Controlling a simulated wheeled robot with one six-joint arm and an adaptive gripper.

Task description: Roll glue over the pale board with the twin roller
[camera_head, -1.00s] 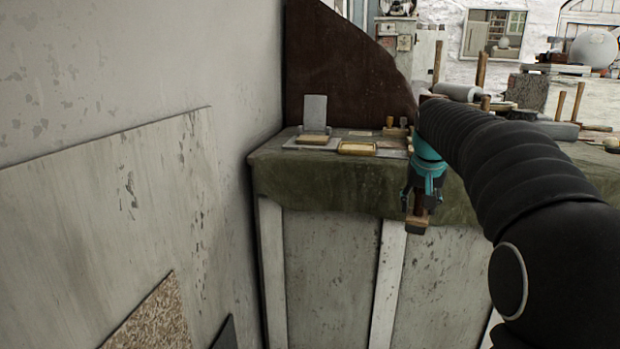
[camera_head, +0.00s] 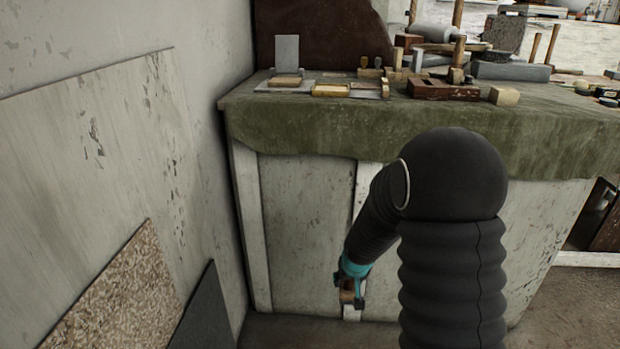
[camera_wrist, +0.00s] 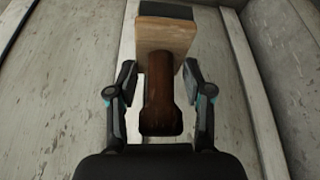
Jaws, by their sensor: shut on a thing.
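The pale board (camera_head: 90,165) leans against the wall at the left in the head view, with dark scuffs on its face. My gripper (camera_head: 350,285) is low in front of the bench, to the right of the board and apart from it. In the wrist view my gripper (camera_wrist: 160,82) is shut on a tool by its dark brown handle (camera_wrist: 161,100). The tool has a pale wooden block (camera_wrist: 166,42) and a dark grey end (camera_wrist: 166,11). Its rollers cannot be made out, so I cannot tell if it is the twin roller.
A speckled board (camera_head: 110,300) and a dark board (camera_head: 208,315) lean in front of the pale board. The bench (camera_head: 300,120), draped in green cloth, holds trays (camera_head: 330,90), wooden blocks and tools. Some floor (camera_head: 560,310) is clear at the right.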

